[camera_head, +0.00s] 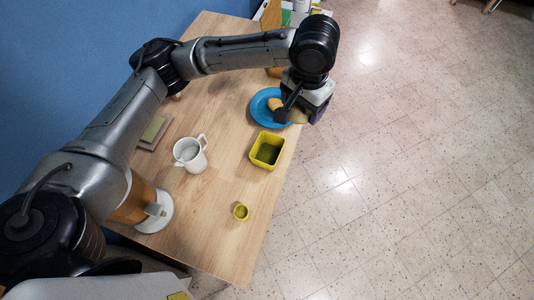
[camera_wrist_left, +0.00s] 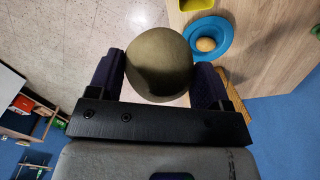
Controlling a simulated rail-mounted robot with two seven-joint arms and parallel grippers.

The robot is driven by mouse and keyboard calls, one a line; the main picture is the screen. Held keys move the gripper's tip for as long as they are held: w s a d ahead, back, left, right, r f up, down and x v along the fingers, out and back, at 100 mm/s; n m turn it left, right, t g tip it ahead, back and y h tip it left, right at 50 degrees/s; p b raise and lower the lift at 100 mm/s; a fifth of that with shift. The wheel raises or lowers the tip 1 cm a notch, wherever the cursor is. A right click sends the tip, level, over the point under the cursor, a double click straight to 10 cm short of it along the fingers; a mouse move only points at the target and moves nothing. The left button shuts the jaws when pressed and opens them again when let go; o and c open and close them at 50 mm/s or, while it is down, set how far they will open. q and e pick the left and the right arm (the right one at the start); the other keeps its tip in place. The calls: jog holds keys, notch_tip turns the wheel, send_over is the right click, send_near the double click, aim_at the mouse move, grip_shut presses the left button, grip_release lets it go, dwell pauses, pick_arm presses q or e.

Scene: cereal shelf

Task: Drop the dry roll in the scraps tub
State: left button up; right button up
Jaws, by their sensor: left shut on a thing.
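My left gripper (camera_head: 302,112) is shut on a round, brownish roll (camera_wrist_left: 160,64). In the left wrist view the roll sits between the two purple fingers of the gripper (camera_wrist_left: 158,80). In the head view only part of the roll (camera_head: 299,117) shows under the gripper, at the table's right edge. A square yellow-green tub (camera_head: 257,161) stands on the table, nearer than the gripper and to its left. Its corner shows in the left wrist view (camera_wrist_left: 196,4). My right gripper is not in view.
A blue plate (camera_head: 258,109) with another, tan roll (camera_head: 274,103) lies just left of the gripper. A white mug (camera_head: 190,155), a small yellow cup (camera_head: 240,212) and an orange-and-white container (camera_head: 155,218) stand on the wooden table (camera_head: 215,230). Open floor lies to the right.

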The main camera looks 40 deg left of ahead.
pick_arm(q)
jog(key=shift+s+f+p, duration=0.3)
jog(key=shift+p, duration=0.25)
jog(key=s+a+f+n+p, duration=0.3)
jog(key=s+a+f+p, duration=0.1)
jog(key=s+f+p, duration=0.65)
jog(key=w+a+f+n+b, duration=0.5)
jog(key=w+f, duration=0.5)
jog(key=f, duration=0.3)
jog(key=shift+a+f+n+b, duration=0.35)
jog(key=shift+a+n, duration=0.15)
jog(key=shift+a, duration=0.55)
jog(key=shift+r, duration=0.1)
